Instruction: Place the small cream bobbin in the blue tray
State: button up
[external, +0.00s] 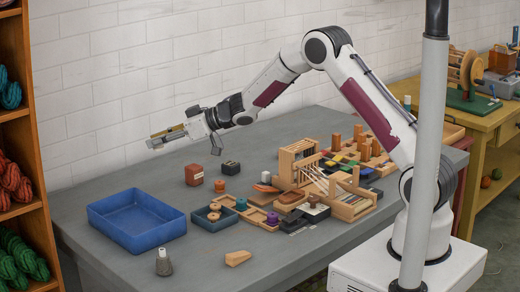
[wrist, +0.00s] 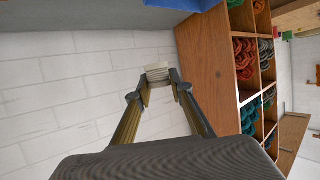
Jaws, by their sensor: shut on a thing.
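My gripper (external: 157,139) is raised above the back left of the table, its fingers pointing left. It is shut on a small cream bobbin (external: 150,144), seen at the fingertips. In the wrist view the bobbin (wrist: 157,71) sits between the two fingertips (wrist: 159,82), ribbed and pale against the white wall. The blue tray (external: 138,226) lies on the left of the table, empty, below and in front of my gripper. A blue edge (wrist: 184,4) at the top of the wrist view looks like part of the tray.
A grey cone-shaped piece (external: 164,263) and a wooden wedge (external: 238,258) lie near the front edge. Wool shelves (external: 38,130) stand at left. The air above the tray is clear.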

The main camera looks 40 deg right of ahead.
jog(key=w+a+n+g+y, duration=0.2)
jog(key=a+n+y, duration=0.1)
jog(key=a, duration=0.3)
jog(key=n+g+y, duration=0.3)
jog(key=n+g, duration=0.5)
jog(key=g, duration=0.1)
send_over(139, 230)
notch_tip(139, 230, down, 9)
jog(key=shift+r, duration=0.2)
jog(key=shift+w, duration=0.1)
jog(key=shift+f, duration=3.1)
jog(key=shift+f, duration=0.15)
jog(key=shift+f, duration=1.75)
